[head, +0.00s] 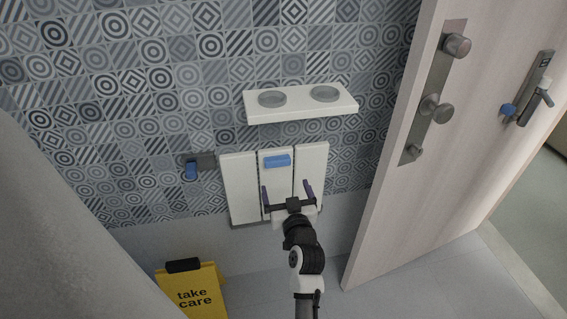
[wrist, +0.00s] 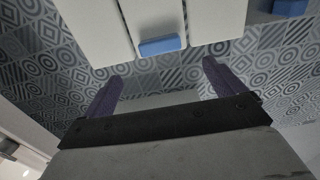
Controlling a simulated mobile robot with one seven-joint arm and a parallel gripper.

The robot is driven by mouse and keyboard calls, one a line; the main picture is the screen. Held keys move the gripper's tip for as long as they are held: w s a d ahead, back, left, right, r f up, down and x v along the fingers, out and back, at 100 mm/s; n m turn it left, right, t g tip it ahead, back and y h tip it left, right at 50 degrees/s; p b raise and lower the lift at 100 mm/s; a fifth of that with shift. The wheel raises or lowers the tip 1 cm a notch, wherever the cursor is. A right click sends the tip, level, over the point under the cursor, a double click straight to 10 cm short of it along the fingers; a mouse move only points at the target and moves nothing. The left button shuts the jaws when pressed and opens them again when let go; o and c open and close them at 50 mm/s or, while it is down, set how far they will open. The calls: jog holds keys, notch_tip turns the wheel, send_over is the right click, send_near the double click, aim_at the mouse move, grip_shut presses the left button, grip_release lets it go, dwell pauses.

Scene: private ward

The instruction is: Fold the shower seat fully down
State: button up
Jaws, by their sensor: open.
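The shower seat (head: 239,188) is a white panel of three slats, standing folded up against the tiled wall in the head view. A blue grip (head: 277,161) sits at the top of its middle slat. In the wrist view the white slats (wrist: 90,25) fill the upper part, with the blue grip (wrist: 162,45) at the middle slat's end. My gripper (head: 286,188) is open and empty, in front of the seat and below the blue grip in the head view. In the wrist view the blue grip lies between and beyond the fingertips (wrist: 162,65), apart from them.
A white shelf (head: 300,106) with two round grey dishes juts out above the seat. A grey wall bracket with a blue lever (head: 191,169) is left of it. A yellow "take care" sign (head: 193,295) stands at lower left. An open door (head: 430,160) stands at right.

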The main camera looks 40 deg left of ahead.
aim_at(278, 164)
jog(key=p+x, duration=0.2)
jog(key=x, duration=0.9)
jog(key=shift+d, duration=0.1)
jog(key=shift+c, duration=0.4)
